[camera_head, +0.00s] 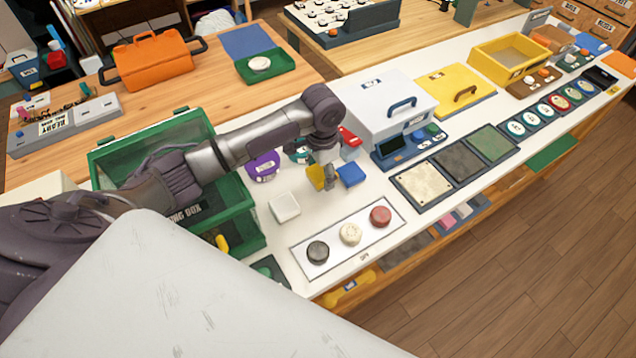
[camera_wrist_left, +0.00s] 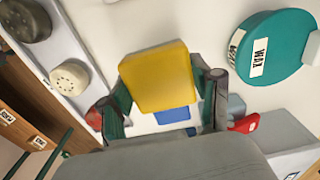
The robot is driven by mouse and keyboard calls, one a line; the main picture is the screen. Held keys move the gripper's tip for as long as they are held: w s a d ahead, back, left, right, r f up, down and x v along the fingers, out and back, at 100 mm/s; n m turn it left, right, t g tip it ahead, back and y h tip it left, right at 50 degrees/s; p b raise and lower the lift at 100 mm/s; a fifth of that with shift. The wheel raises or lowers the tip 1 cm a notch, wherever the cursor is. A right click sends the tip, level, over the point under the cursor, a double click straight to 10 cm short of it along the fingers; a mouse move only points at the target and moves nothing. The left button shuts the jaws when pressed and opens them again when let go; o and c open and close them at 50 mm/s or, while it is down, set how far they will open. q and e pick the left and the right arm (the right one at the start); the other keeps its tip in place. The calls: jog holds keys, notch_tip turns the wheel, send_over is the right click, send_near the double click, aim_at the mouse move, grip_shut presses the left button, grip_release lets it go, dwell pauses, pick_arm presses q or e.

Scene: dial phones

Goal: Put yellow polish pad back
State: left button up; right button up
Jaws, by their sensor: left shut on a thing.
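My left gripper (camera_head: 328,182) is shut on the yellow polish pad (camera_head: 316,177), over the white worktop. In the left wrist view the yellow pad (camera_wrist_left: 157,77) sits between the two fingers (camera_wrist_left: 166,92), its broad face toward the camera. A blue pad (camera_head: 351,175) is just right of the gripper in the head view, and part of it shows behind the yellow one in the wrist view (camera_wrist_left: 173,115). A white pad (camera_head: 285,207) lies to the left on the worktop. Whether the yellow pad touches the worktop I cannot tell. My right gripper is out of view.
A tray with black, cream and red round pieces (camera_head: 335,262) lies in front. A purple tin (camera_head: 263,166) and a teal wax tin (camera_wrist_left: 275,50) stand nearby. A green-framed box (camera_head: 235,215) is left under my arm; a white case (camera_head: 380,100) is behind right.

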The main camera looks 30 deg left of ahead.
aim_at(318, 195)
pick_arm(q)
jog(key=shift+s+f, duration=0.5)
jog(key=shift+s, duration=0.2)
notch_tip(318, 195, down, 3)
jog(key=shift+f+p, duration=0.1)
jog(key=shift+p, duration=0.35)
jog(key=shift+f, duration=0.45)
jog(key=o, duration=1.1)
jog(key=shift+f, duration=0.1)
